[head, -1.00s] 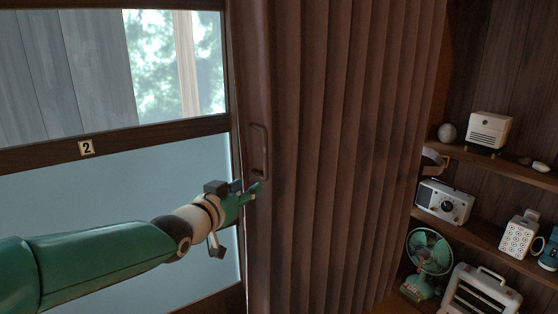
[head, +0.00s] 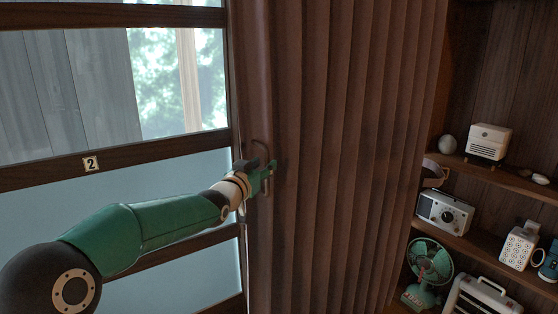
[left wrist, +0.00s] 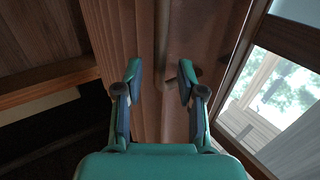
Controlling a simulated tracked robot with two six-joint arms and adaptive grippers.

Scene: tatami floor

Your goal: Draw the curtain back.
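The brown pleated curtain (head: 330,150) hangs in the middle of the head view, beside the window frame, with its folds bunched together. A dark pull handle (head: 264,147) is on its left edge strip. My left gripper (head: 268,174) is at the handle's lower part in the head view and hides it there. In the left wrist view my left gripper (left wrist: 160,82) has its two fingers apart, facing the curtain (left wrist: 122,35). A brown piece shows by the right fingertip; I cannot tell if the fingers touch the handle. My right gripper is not in view.
A window (head: 175,80) with dark wooden rails and a number 2 tag (head: 91,164) is on the left.

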